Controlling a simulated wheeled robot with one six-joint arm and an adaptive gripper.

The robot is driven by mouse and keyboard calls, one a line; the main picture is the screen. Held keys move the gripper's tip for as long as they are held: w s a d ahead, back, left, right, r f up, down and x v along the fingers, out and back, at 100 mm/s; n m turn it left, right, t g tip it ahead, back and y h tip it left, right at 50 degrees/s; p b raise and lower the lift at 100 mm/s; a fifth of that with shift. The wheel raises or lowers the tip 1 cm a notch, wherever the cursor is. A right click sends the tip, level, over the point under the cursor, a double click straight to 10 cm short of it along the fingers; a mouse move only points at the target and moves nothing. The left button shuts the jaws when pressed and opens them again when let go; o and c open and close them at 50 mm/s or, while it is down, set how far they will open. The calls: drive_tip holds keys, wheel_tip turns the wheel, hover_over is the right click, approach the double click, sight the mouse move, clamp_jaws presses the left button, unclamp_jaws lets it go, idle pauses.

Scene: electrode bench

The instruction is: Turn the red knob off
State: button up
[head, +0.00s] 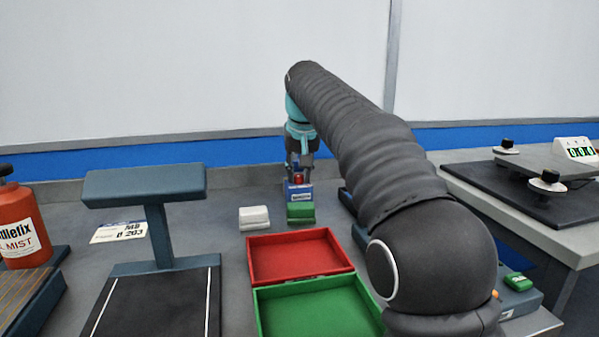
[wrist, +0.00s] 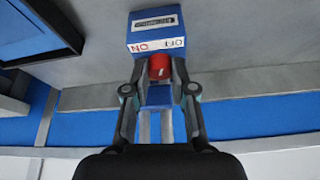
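The red knob (wrist: 159,67) sits on the front of a blue box (wrist: 155,27) with a light label strip and red and blue lettering. In the head view the red knob (head: 298,178) shows small below my gripper (head: 299,165), on the blue box (head: 300,192) at the back of the bench. In the wrist view my gripper's fingers (wrist: 159,72) stand on either side of the knob, close to it. I cannot tell whether they touch it. A pale mark shows on the knob, but its exact setting is too small to read.
A green block (head: 301,213) and a white block (head: 254,217) lie in front of the box. Red (head: 252,262) and green (head: 262,318) trays are nearer. A blue-grey stand (head: 145,185) is at left. A side table (head: 565,240) with black-knobbed devices is at right.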

clamp_jaws()
drive_tip(key=shift+r+p, duration=0.1)
drive_tip(key=shift+p, duration=0.25)
drive_tip(key=shift+a+m+h+p, duration=0.1)
drive_tip(key=shift+m+h+p, duration=0.3)
drive_tip(key=shift+m, duration=0.4)
drive_tip(key=shift+a+m+h+p, duration=0.1)
drive_tip(key=shift+m+h+p, duration=0.4)
drive_tip(key=shift+m, duration=1.6)
drive_tip(key=shift+h, duration=0.3)
drive_tip(key=o, duration=0.8)
unclamp_jaws()
